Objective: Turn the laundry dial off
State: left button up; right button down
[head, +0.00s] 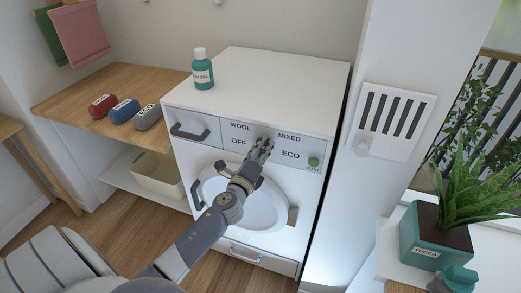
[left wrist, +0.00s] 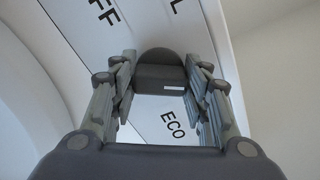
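The laundry dial (left wrist: 160,62) is a dark grey knob on the white washer's front panel, among the labels WOOL, OFF, MIXED and ECO. In the left wrist view a small white mark shows on its side toward the ECO label (left wrist: 173,124); the OFF label (left wrist: 101,14) is at the upper left. My left gripper (head: 266,143) is at the panel and largely hides the dial in the head view. Its fingers (left wrist: 160,75) are apart, with the tips on either side of the dial; firm contact cannot be told. My right gripper is not in view.
The washer (head: 285,75) carries a teal bottle (head: 202,72) on top. A drawer handle (head: 189,131) is left of the dial, a green button (head: 313,162) right of it. The round door (head: 250,205) is below, behind my arm. A potted plant (head: 435,238) stands at right.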

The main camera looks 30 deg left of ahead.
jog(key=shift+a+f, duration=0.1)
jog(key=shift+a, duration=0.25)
